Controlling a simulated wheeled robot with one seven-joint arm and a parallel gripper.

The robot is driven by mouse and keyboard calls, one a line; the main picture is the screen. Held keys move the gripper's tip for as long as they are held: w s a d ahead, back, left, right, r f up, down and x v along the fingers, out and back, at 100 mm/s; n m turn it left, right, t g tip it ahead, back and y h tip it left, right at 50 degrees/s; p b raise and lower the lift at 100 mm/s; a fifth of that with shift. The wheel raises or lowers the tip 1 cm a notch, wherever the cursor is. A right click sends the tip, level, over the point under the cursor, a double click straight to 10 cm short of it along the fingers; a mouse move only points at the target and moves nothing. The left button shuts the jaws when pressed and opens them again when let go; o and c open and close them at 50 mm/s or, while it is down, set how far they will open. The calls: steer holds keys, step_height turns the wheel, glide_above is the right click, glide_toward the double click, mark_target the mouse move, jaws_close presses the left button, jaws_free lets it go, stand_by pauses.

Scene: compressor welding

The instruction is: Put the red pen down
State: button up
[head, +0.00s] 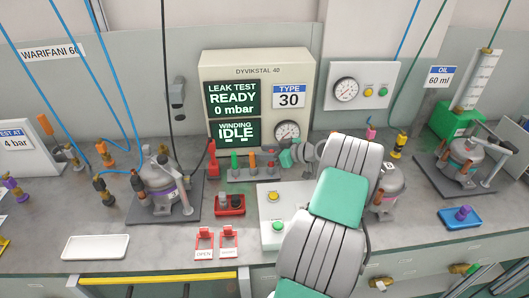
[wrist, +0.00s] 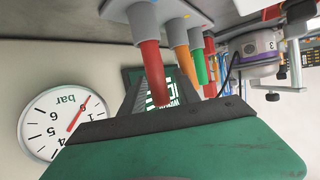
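The red pen (wrist: 151,65) is nearest in the wrist view, which is upside down. One end is at a grey socket of the pen rack (wrist: 122,8); its other end disappears behind the dark edge of my green gripper body. In the head view, the pen rack (head: 238,175) stands on the bench before the test panel. My gripper (head: 295,153) is at its right end, beside the red pen (head: 270,165), which shows only as a small patch. The fingers are not clear enough to tell whether they hold the pen or whether it is fully seated.
An orange pen (head: 252,160) and a green pen (head: 234,162) stand to the left in the rack. A red tray (head: 230,210) and a white button box (head: 272,235) are in front. A compressor (head: 163,185) stands left. My arm hides part of the right compressor (head: 392,185).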

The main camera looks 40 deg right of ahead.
steer(key=shift+p, duration=0.45)
steer(key=b+v, duration=0.3)
steer(key=v, duration=0.4)
steer(key=shift+s+d+r, duration=0.2)
steer(key=shift+d+r, duration=0.1)
